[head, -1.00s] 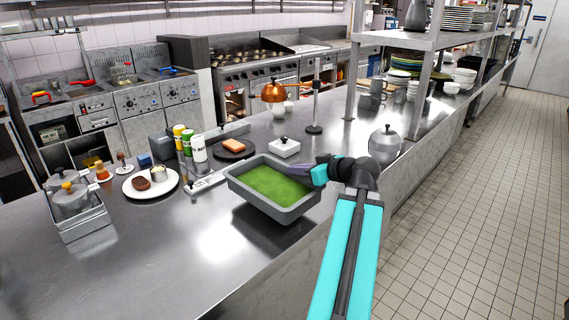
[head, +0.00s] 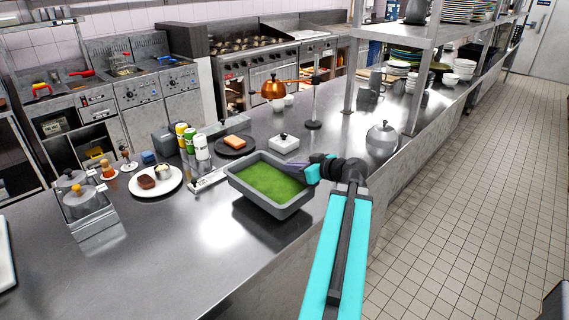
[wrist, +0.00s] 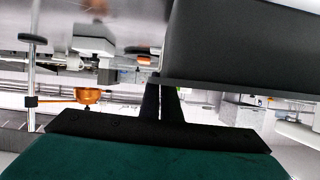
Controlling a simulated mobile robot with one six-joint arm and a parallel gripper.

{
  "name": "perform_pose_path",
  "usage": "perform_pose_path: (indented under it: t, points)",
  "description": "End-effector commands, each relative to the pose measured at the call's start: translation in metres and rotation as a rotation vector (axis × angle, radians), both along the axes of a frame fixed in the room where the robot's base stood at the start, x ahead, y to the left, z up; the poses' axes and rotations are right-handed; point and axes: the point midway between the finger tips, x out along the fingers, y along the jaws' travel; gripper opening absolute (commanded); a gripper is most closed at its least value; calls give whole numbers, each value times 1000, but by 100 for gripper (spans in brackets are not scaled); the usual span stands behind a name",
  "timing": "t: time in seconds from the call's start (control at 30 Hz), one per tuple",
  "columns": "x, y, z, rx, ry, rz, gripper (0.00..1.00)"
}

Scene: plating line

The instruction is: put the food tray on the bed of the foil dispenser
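The food tray (head: 290,210) is a dark grey rectangular pan with green food inside. It hangs level a little above the steel counter, with a shadow below it. My gripper (head: 314,171) is shut on its right-hand rim. In the wrist view the tray's dark wall (wrist: 240,45) fills the upper right, and the fingers (wrist: 160,82) meet its edge. A low silver piece (head: 207,181) just left of the tray may be part of the foil dispenser. The tray hides some of it, and I cannot make out a bed clearly.
Near the tray are sauce bottles (head: 201,148), a dark round board with food (head: 235,146), a white lidded box (head: 284,143) and a white plate (head: 170,187). Lidded pots (head: 82,202) stand at left, a heat lamp (head: 313,124) behind.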

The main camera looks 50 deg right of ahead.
Motion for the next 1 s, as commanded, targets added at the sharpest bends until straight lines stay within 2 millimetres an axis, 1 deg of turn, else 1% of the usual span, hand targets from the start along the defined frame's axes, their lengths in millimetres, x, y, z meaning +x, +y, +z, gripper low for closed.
perform_pose_path:
  t: [0.03,0.3,0.5,0.67,1.0]
  points:
    - [8,-5,2,2,-2,1,0]
    - [38,-21,-1,1,-2,0,0]
    - [56,-30,-4,1,-2,0,0]
    - [61,-32,-6,1,-2,0,0]
    - [61,-31,-6,1,-2,0,0]
